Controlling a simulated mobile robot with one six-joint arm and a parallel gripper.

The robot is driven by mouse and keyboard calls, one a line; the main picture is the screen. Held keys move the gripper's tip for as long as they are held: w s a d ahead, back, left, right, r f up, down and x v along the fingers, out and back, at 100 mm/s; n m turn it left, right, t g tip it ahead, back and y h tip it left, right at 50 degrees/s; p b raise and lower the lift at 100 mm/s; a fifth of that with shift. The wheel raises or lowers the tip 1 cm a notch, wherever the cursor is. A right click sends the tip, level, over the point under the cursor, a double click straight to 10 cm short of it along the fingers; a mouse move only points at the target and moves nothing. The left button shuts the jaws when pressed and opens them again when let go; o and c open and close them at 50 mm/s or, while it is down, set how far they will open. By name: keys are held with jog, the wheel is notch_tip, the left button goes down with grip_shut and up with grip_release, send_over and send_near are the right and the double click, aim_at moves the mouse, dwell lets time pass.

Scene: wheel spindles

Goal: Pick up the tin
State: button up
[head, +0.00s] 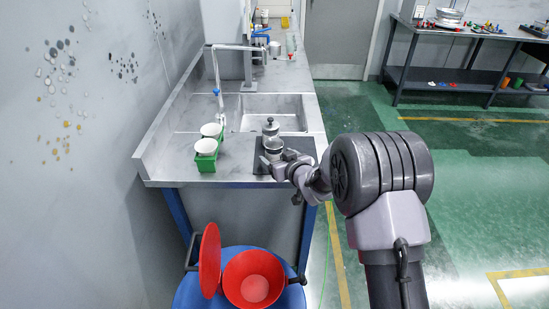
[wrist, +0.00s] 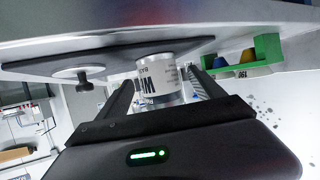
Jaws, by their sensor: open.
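The tin is a pale cylinder with dark lettering (wrist: 158,72) in the wrist view, which looks upside down. It stands on a dark mat (wrist: 110,58). In the head view the tin (head: 273,146) shows on the dark mat (head: 262,167) near the front edge of the steel counter, partly behind my gripper (head: 273,163). In the wrist view my gripper (wrist: 160,82) is open, with one finger on each side of the tin's lower-frame part. I cannot tell whether either finger touches it.
A silver knobbed object (head: 270,127) stands just behind the tin. Green holders (head: 205,161) with white round tops stand to the left; a green holder (wrist: 268,50) also shows in the wrist view. The sink (head: 273,113) lies behind. A red bin (head: 253,279) is below the counter.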

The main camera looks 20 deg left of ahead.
aim_at(278, 157)
jog(key=x, duration=0.3)
jog(key=shift+f, duration=0.15)
jog(key=shift+d, duration=0.1)
jog(key=c, duration=1.5)
jog(key=shift+r, duration=0.2)
jog(key=shift+r, duration=0.3)
jog(key=r+p, duration=0.2)
jog(key=r, duration=0.1)
jog(key=shift+s+d, duration=0.1)
jog(key=shift+s, duration=0.2)
jog(key=s+d, duration=0.2)
jog(key=s, duration=0.2)
jog(key=s+d+p, duration=0.1)
jog(key=s+d, duration=0.1)
jog(key=s, duration=0.3)
jog(key=s+d+r+p, duration=0.1)
jog(key=s+d, duration=0.1)
jog(key=s, duration=0.3)
jog(key=shift+d+r, duration=0.1)
jog(key=shift+d, duration=0.05)
